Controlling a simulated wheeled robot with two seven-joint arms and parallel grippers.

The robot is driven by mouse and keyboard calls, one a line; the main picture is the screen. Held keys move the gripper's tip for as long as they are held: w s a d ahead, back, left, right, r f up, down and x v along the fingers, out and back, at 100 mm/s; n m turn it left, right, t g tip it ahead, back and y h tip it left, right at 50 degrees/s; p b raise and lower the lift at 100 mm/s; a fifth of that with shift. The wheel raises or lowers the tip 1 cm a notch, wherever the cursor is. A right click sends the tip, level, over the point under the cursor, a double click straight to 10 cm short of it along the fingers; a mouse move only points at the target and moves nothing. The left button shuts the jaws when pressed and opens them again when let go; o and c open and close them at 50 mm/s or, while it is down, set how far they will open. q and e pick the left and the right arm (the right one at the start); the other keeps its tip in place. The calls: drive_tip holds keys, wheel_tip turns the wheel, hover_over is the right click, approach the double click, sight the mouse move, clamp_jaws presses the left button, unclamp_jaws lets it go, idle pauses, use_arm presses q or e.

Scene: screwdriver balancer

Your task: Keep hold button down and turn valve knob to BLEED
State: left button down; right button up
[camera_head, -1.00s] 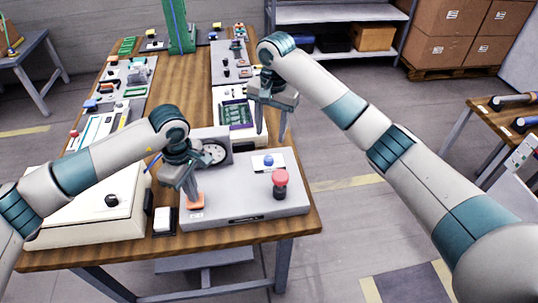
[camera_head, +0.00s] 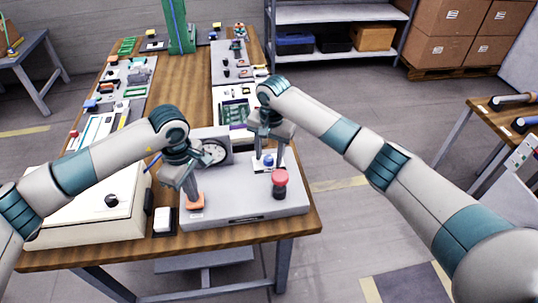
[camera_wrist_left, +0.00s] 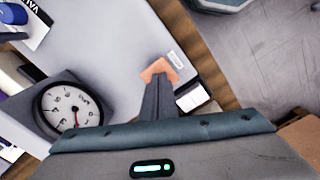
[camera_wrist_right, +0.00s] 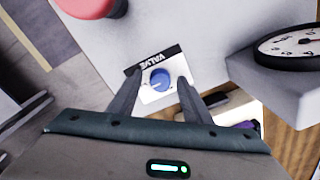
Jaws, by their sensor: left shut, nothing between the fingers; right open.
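A grey panel box (camera_head: 236,203) stands on the wooden table and bears the controls. The orange hold button (camera_head: 196,202) is at its front left; my left gripper (camera_head: 191,192) is shut with its tips down on the button, which also shows in the left wrist view (camera_wrist_left: 157,70). The blue valve knob (camera_head: 268,160) sits on a white plate marked VALVE. In the right wrist view the knob (camera_wrist_right: 160,79) lies between the fingers of my open right gripper (camera_wrist_right: 152,95), apart from both. The right fingertips partly hide the knob's plate in the head view.
A red mushroom button (camera_head: 280,178) stands in front of the knob. A round dial gauge (camera_head: 213,152) rises at the back left of the panel. A white rocker switch (camera_head: 163,220) and a cream box (camera_head: 85,215) are to the left.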

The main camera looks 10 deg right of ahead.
drive_tip(key=c, duration=1)
drive_tip(key=shift+c, duration=0.2)
drive_tip(key=shift+n, duration=0.4)
drive_tip(key=n, duration=0.8)
drive_tip(key=shift+n+g, duration=0.3)
drive_tip(key=shift+n, duration=0.1)
drive_tip(key=n, duration=0.4)
drive_tip(key=shift+w+d, duration=0.1)
drive_tip(key=shift+n, duration=2.2)
